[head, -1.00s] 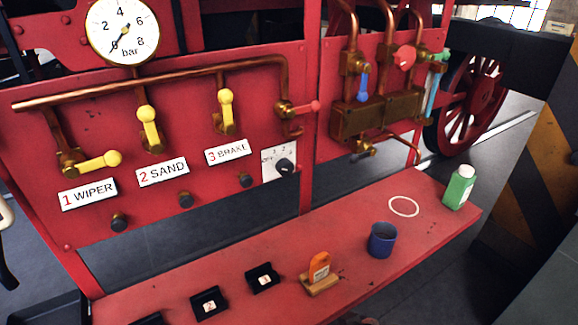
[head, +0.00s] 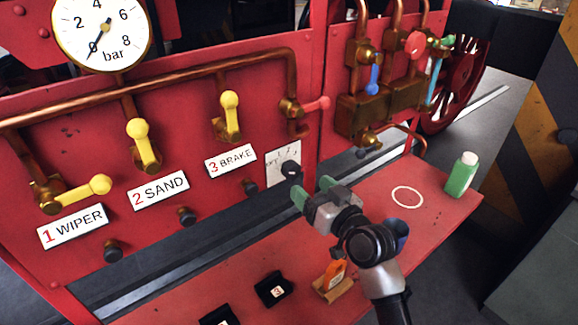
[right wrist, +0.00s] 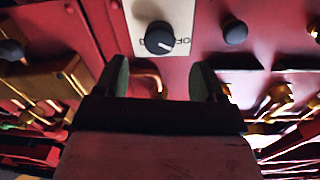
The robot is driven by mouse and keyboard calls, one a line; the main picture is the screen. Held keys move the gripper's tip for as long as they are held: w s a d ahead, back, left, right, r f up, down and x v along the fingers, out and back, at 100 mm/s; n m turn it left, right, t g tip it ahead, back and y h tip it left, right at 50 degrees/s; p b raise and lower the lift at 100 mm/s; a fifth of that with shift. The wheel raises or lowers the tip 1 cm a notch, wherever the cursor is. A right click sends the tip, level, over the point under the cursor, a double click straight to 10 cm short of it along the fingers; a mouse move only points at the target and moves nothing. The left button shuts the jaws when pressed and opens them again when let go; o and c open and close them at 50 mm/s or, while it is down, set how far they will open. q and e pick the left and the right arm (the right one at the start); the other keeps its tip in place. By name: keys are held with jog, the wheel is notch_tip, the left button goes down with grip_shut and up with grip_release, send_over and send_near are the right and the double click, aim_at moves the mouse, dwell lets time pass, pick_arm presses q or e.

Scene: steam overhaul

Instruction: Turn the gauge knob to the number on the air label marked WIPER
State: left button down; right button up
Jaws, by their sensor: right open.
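The black gauge knob (head: 290,168) sits on a white dial plate (head: 277,174) on the red panel. In the right wrist view the knob (right wrist: 159,38) lies ahead of my fingers, with a white pointer line and the letters OFF beside it. The WIPER label (head: 73,226) is white with a red 1, at the panel's left. My right gripper (head: 313,190) is open, its green fingertips just below and right of the knob, apart from it. In the right wrist view its fingers (right wrist: 158,82) have nothing between them. My left gripper is not in view.
The SAND label (head: 159,190) reads 2 and the BRAKE label (head: 231,160) reads 3. Yellow levers and copper pipes stick out above. A green bottle (head: 461,176) stands on the red shelf, with an orange tag (head: 335,274) nearer. A blue cup (head: 402,232) is partly hidden by my arm.

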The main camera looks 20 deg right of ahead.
aim_at(294, 173)
jog(key=x, duration=0.3)
jog(key=shift+w+r+p, duration=0.2)
jog(key=shift+w+p, duration=0.05)
jog(key=shift+p, duration=0.1)
jog(key=x, duration=0.4)
jog(key=shift+w+a+f+p, duration=0.1)
jog(key=shift+w+f+p, duration=0.05)
jog(key=shift+f+p, duration=0.15)
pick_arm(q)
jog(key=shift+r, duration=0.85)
pick_arm(e)
jog(key=shift+w, duration=0.1)
jog(key=shift+c, duration=0.2)
jog(key=c, duration=0.9)
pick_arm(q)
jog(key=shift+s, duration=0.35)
